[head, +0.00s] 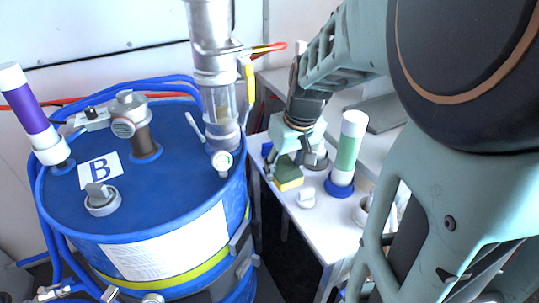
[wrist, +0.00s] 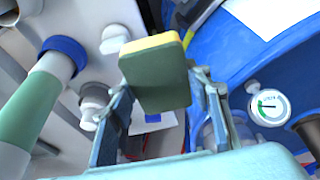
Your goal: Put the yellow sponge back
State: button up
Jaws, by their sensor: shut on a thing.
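The sponge is a block with a dark green face and a yellow side. In the wrist view the yellow sponge (wrist: 155,75) sits between my gripper's fingers (wrist: 158,110), which are shut on it. In the head view my gripper (head: 287,165) points down over the white table, with the sponge (head: 288,178) at its tips, near the table's left edge. I cannot tell whether the sponge touches the table. A blue item (head: 267,150) shows just behind the gripper, partly hidden by it.
A green and white cylinder with a blue base (head: 346,150) stands right of my gripper. A small white cap (head: 306,197) lies on the white table (head: 325,228). A blue drum marked B (head: 170,190) with a gauge (head: 221,161) stands to the left, across a gap.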

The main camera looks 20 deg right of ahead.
jog(key=shift+d+f, duration=0.1)
jog(key=shift+f, duration=0.05)
jog(key=w+d+f, duration=0.1)
jog(key=w, duration=0.1)
jog(key=w+d+f, duration=0.1)
jog(key=w, duration=0.2)
jog(key=w+d+f, duration=0.1)
jog(key=w, duration=0.1)
jog(key=shift+w+d+f, duration=0.2)
jog(key=shift+d+f, duration=0.1)
jog(key=shift+d, duration=0.1)
jog(key=w+f, duration=0.1)
jog(key=w+d+f, duration=0.1)
jog(key=w+f, duration=0.1)
jog(key=w+d+f, duration=0.1)
jog(key=f, duration=0.1)
jog(key=shift+w+d+f, duration=0.1)
jog(key=shift+w+f, duration=0.05)
jog(key=shift+w+d+f, duration=0.15)
jog(key=shift+w+f, duration=0.05)
jog(key=shift+f, duration=0.1)
jog(key=shift+s+x, duration=0.2)
jog(key=shift+x, duration=0.6)
jog(key=shift+s+x, duration=0.15)
jog(key=shift+x, duration=0.65)
jog(key=shift+d+f, duration=0.1)
jog(key=shift+d, duration=0.05)
jog(key=shift+f+b, duration=0.15)
jog(key=shift+b, duration=0.2)
jog(key=o, duration=1.3)
